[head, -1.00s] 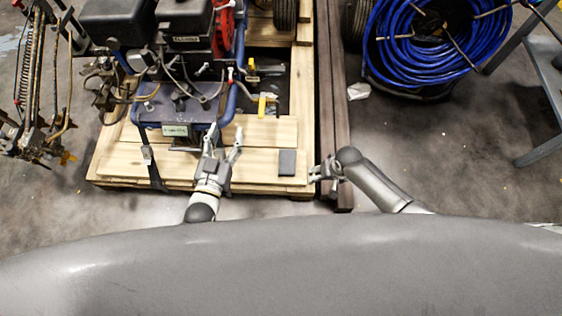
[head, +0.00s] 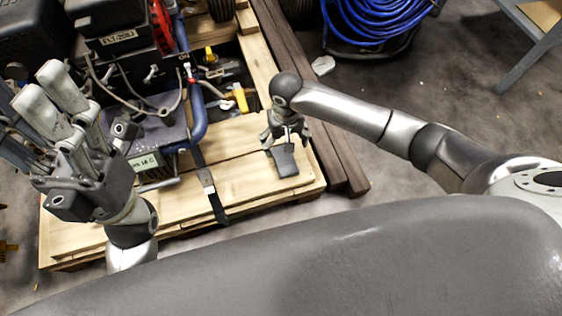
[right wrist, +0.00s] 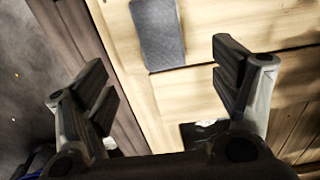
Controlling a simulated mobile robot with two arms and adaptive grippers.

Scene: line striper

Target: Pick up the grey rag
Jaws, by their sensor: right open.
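The grey rag (head: 286,162) is a small, flat, dark grey rectangle lying on the wooden pallet (head: 245,190) near its right front corner. My right gripper (head: 285,140) points down above the rag and hides its far part in the head view. In the right wrist view the rag (right wrist: 157,33) lies beyond the open, empty fingers (right wrist: 160,75), between their lines but touching neither. My left gripper (head: 62,100) is raised at the left, well away from the rag, with its fingers spread and nothing seen between them.
The blue-framed machine (head: 165,120) fills the back left of the pallet. A black strap (head: 208,182) crosses the planks left of the rag. Dark beams (head: 335,165) run along the pallet's right side. A blue hose coil (head: 375,20) stands behind, and a table leg (head: 520,70) at the right.

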